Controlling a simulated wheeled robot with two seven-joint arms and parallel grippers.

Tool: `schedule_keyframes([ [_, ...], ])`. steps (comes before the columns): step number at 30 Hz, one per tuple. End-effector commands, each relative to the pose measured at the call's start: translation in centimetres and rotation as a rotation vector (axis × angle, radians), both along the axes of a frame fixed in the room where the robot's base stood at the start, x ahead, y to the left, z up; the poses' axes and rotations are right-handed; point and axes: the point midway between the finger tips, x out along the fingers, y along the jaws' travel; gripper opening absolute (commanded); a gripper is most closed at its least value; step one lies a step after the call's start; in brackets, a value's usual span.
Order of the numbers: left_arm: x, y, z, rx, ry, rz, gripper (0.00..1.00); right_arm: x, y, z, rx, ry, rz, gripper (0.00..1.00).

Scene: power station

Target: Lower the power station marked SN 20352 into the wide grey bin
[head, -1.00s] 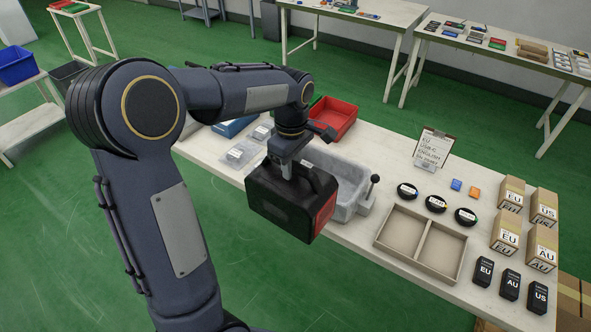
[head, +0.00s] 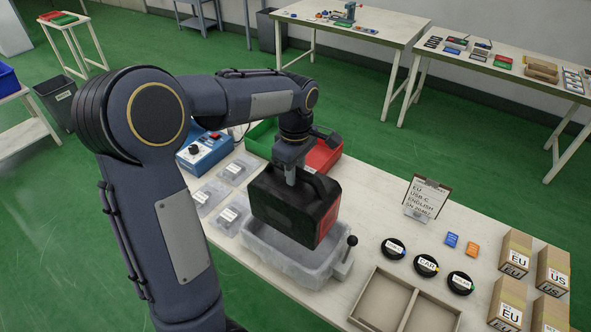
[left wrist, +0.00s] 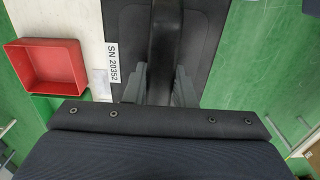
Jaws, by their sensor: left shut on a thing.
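The black power station (head: 283,207) with a red end panel hangs from my left gripper (head: 291,176), which is shut on its top handle. In the left wrist view, a white label (left wrist: 113,63) beside the power station reads SN 20352, and the gripper fingers (left wrist: 159,85) straddle the dark handle (left wrist: 165,40). The wide grey bin (head: 318,278) stands on the table directly below and around the power station in the head view. The power station hides the bin's far part, so its exact height over the rim is hard to tell. My right gripper is not in view.
A lever with a black knob (head: 351,241) rises at the bin's right end.

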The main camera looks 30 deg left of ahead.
Motion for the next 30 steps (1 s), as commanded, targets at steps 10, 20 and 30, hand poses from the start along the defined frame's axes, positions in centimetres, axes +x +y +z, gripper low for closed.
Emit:
schedule_keyframes([
  [10, 0.1, 0.0, -1.7, -0.001, -0.007, 0.0, 0.0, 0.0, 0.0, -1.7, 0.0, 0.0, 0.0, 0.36],
  [20, 0.1, 0.0, -5.0, -0.001, -0.007, 0.0, 0.0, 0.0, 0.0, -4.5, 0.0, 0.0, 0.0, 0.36],
  [30, 0.1, 0.0, -8.5, -0.001, -0.008, 0.0, 0.0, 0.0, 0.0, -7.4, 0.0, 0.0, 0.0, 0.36],
])
